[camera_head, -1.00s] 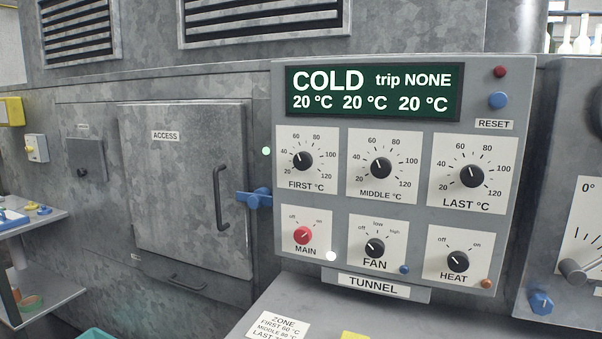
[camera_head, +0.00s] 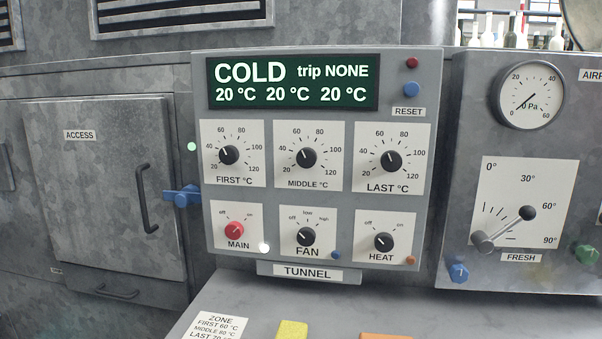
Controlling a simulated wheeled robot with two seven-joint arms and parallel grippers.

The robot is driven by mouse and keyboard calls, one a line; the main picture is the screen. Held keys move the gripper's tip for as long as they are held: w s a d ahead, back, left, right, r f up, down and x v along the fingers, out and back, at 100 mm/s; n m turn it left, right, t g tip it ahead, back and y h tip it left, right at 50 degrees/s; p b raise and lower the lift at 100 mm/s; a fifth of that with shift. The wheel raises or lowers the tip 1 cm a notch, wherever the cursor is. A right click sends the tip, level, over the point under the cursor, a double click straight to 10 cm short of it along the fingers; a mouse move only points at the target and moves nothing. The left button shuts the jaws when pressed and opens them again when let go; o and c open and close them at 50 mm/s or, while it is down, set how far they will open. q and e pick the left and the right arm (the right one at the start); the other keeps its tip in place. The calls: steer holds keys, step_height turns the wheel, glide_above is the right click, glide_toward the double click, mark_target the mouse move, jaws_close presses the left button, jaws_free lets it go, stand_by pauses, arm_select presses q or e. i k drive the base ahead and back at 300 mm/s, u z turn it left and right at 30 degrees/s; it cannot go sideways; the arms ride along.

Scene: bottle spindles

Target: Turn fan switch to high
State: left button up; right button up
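The fan switch (camera_head: 306,237) is a black round knob on a white plate marked off, low and high, in the lower middle of the grey tunnel panel (camera_head: 436,150). Its pointer appears to be turned to the upper left, toward off. A small blue lamp (camera_head: 336,255) beside it looks unlit. Neither of my grippers is in view.
The red main knob (camera_head: 234,231) is left of the fan switch, with a bright white lamp (camera_head: 264,248) beside it. The heat knob (camera_head: 383,242) is to the right. The display (camera_head: 292,84) reads COLD, trip NONE. A grey ledge (camera_head: 250,300) juts out below.

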mark_target(306, 236)
steer(key=z, duration=0.55)
steer(key=k, duration=1.3)
steer(key=u, duration=0.4)
steer(key=i, duration=0.85)
steer(key=u, duration=0.75)
steer(key=i, duration=0.3)
steer(key=u, duration=0.1)
